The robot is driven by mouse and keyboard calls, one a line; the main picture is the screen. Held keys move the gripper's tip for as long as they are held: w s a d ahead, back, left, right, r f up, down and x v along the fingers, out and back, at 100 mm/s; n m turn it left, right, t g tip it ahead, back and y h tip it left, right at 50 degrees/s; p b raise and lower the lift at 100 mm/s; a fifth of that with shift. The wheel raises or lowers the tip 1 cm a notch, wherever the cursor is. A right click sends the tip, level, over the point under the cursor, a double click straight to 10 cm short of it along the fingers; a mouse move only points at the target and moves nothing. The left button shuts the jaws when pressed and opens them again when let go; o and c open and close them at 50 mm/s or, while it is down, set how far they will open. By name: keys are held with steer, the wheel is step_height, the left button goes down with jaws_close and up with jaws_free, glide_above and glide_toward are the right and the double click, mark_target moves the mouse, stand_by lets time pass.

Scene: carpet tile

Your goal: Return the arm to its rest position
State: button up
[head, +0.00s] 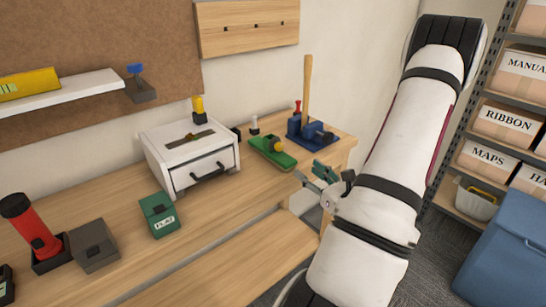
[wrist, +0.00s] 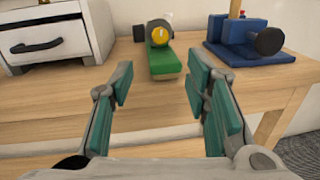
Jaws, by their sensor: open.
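My gripper (head: 322,180) is in the head view at the right end of the workbench, at about its front edge. It also shows in the wrist view (wrist: 155,88), with its two green-padded fingers apart and nothing between them. My white arm (head: 390,170) rises across the right side of the head view. Beyond the fingers, apart from them, a green tool with a yellow knob (head: 271,153) lies on the bench; it also shows in the wrist view (wrist: 165,62). No rest position is marked in either view.
The wooden workbench (head: 240,207) holds a white drawer box (head: 193,158), a blue vise (head: 308,132), a green box (head: 159,214), a grey box (head: 94,246) and a red flashlight (head: 35,232). Shelves with labelled boxes (head: 508,121) and a blue bin (head: 510,250) stand at right.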

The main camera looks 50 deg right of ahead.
steer(key=w+a+r+n+t+y+p, duration=0.1)
steer(key=w+a+r+n+y, duration=0.4)
steer(key=w+a+y, duration=0.15)
steer(key=a+r+n+g+y+p, duration=0.1)
steer(key=a+r+n+g+y, duration=0.3)
steer(key=a, duration=0.4)
steer(key=a+r+n+g+y+p, duration=0.1)
steer(key=a+r+n+g+y, duration=0.15)
steer(key=a+n, duration=0.45)
steer(key=a+r+n+g+y+p, duration=0.1)
steer(key=a+r+n+g+y, duration=0.15)
steer(key=a+n+y, duration=0.4)
steer(key=s+a+r+n+g+h+p, duration=0.25)
steer(key=s+a+n+g+h, duration=0.35)
steer(key=s+a+n+g, duration=0.35)
steer(key=s+d+r+n+t+h+p, duration=0.1)
steer(key=s+r+n+t+h+p, duration=0.1)
steer(key=r+n+t+h, duration=0.3)
step_height(320, 180, up, 3)
steer(key=s+n+h, duration=0.1)
steer(key=n+h, duration=0.1)
steer(key=n, duration=0.1)
steer(key=shift+s+d+n, duration=0.3)
steer(key=shift+d+n, duration=0.1)
